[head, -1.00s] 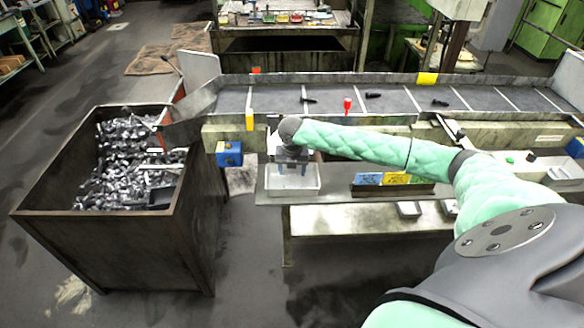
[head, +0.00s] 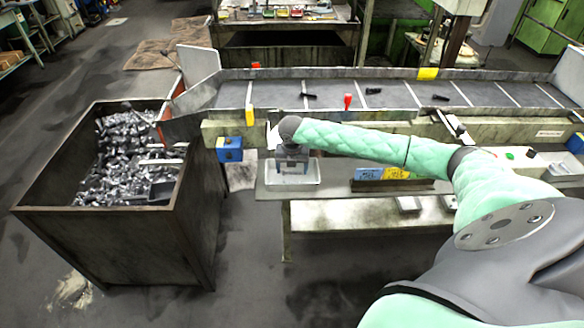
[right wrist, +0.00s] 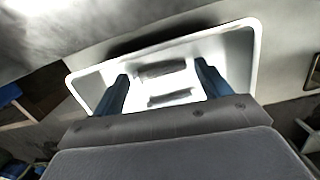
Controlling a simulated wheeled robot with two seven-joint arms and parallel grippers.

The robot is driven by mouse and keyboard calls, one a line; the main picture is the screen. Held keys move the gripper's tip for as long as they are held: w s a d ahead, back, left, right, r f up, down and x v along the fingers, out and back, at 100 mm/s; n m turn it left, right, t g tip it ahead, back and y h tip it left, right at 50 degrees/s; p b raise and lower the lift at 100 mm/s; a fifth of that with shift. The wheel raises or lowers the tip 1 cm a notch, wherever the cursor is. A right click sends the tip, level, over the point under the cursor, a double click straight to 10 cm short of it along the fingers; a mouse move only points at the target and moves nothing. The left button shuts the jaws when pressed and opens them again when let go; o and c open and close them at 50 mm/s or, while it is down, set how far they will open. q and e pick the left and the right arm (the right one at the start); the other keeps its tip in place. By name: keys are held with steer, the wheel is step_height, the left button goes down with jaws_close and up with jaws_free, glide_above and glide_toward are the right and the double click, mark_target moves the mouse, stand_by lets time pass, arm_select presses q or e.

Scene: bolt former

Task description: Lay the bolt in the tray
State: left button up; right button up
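The white tray (head: 315,181) stands on the bench in front of the conveyor. My right gripper (head: 292,168) points down over it. In the right wrist view, the blue fingers of my right gripper (right wrist: 162,69) are spread apart above the white tray (right wrist: 235,45), with nothing clamped between them. Two dark, bolt-like shapes show between the fingers: one farther bolt (right wrist: 160,69) and one nearer bolt (right wrist: 170,97). Both appear to lie on the tray floor. My left gripper is not in view.
Dark bolts (head: 373,91) lie spaced along the conveyor (head: 335,88) behind the tray. A large bin (head: 115,240) of metal parts stands at left. A blue box (head: 229,150) is left of the tray, and blue and yellow labels (head: 382,174) stand to its right.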

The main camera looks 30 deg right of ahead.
mark_target(292, 178)
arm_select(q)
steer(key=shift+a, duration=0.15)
arm_select(e)
steer(key=shift+o, duration=0.2)
steer(key=shift+r, duration=0.1)
steer(key=shift+r, duration=0.2)
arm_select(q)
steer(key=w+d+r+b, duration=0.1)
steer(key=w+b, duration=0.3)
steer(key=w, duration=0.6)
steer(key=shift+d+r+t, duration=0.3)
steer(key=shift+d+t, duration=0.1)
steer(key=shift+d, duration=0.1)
arm_select(e)
step_height(292, 178, up, 13)
steer(key=s, duration=0.1)
steer(key=shift+a+f, duration=0.2)
steer(key=shift+a, duration=0.2)
steer(key=shift+s, duration=0.1)
